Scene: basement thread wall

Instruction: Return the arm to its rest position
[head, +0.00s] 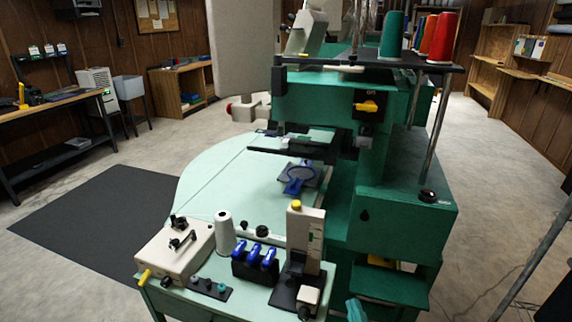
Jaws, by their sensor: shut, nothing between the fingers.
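My gripper is not clearly seen in the head view, so its fingers do not show. A large pale grey panel, possibly part of my arm, hangs at the top centre and hides some of the back of the room. The green machine (405,205) stands right of centre, with a pale table (225,180) on its left side. A blue hoop (299,180) sits at the machine's working area, below a dark bar.
A front shelf holds a beige winder box (175,252), a white thread cone (224,232), blue-handled tools (254,256) and a beige upright device (305,238). Thread spools (437,38) stand on top of the machine. Floor is open around the dark mat (95,225).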

